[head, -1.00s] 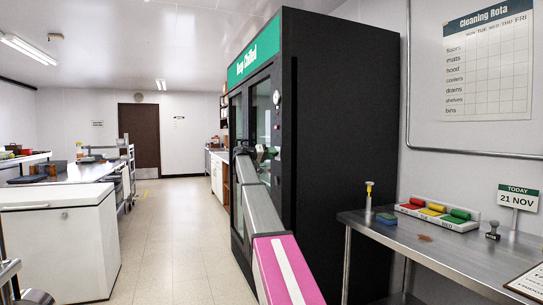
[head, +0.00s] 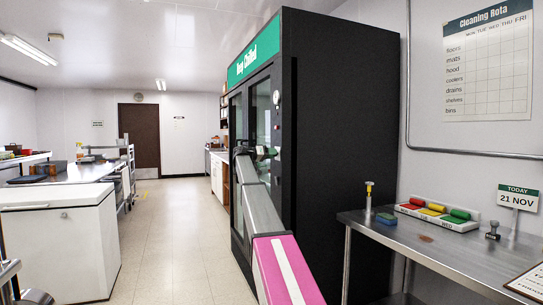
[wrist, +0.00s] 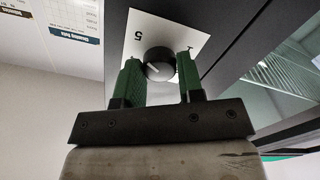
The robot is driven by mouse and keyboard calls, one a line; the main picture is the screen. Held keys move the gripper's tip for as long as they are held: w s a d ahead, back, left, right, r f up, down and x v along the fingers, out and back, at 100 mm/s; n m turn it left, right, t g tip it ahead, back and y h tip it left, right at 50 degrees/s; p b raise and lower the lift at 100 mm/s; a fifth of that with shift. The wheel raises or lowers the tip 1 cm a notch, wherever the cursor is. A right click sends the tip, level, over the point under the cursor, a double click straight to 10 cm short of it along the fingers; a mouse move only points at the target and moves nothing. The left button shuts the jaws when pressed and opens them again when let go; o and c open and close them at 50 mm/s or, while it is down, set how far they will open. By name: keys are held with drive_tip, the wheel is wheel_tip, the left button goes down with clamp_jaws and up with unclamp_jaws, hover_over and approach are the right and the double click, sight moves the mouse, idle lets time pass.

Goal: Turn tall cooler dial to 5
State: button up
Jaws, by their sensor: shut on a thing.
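The tall cooler (head: 340,130) is black with a green header and glass doors, in the middle of the head view. Its dial (wrist: 158,66) is a round dark knob with a pale pointer line, on a white plate (wrist: 150,23) in the wrist view. The plate bears a 5, seen upside down, at upper left and a partly hidden mark near the right finger. The pointer slants across the knob; its exact setting cannot be told. My gripper (wrist: 157,63) has green fingers on both sides of the knob and is shut on it. In the head view my gripper (head: 265,153) is small beside the cooler's front.
A steel bench (head: 440,245) stands right of the cooler, with colored blocks in a white holder (head: 437,213) and a date sign (head: 517,198). A white chest (head: 60,240) stands at left. The tiled floor (head: 165,230) between is clear. A round gauge (head: 276,97) sits on the cooler front.

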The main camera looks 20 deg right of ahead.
drive_tip(key=o, duration=0.9)
drive_tip(key=a, duration=1)
drive_tip(key=shift+s+a, duration=0.2)
drive_tip(key=shift+a, duration=0.2)
